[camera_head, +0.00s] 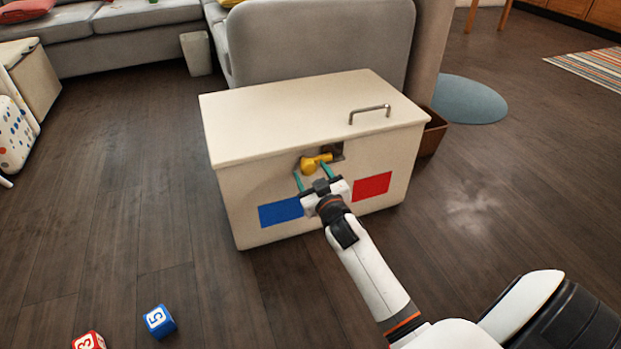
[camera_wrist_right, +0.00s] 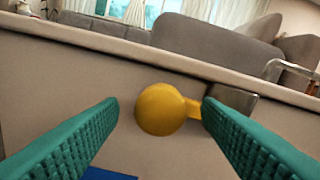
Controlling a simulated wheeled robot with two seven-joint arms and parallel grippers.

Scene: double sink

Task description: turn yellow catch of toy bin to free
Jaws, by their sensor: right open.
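The cream toy bin (camera_head: 235,185) stands on the floor with its lid closed. Its yellow catch (camera_head: 311,164) is on the upper front, with a round hub at left and a short arm pointing right over a dark metal plate (camera_head: 338,150). In the right wrist view the yellow catch (camera_wrist_right: 162,109) shows between the fingers, its arm reaching behind the right finger toward the metal plate (camera_wrist_right: 234,98). My right gripper (camera_head: 312,176) is open in front of the catch, with its teal fingers on either side. I cannot tell whether a finger touches the catch. My left gripper is not in view.
A blue panel (camera_head: 281,212) and a red panel (camera_head: 372,186) mark the bin's front. A metal handle (camera_head: 370,114) is on the lid. A blue block (camera_head: 159,321) and a red block (camera_head: 88,341) lie on the floor at lower left. A grey sofa (camera_head: 320,45) stands behind.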

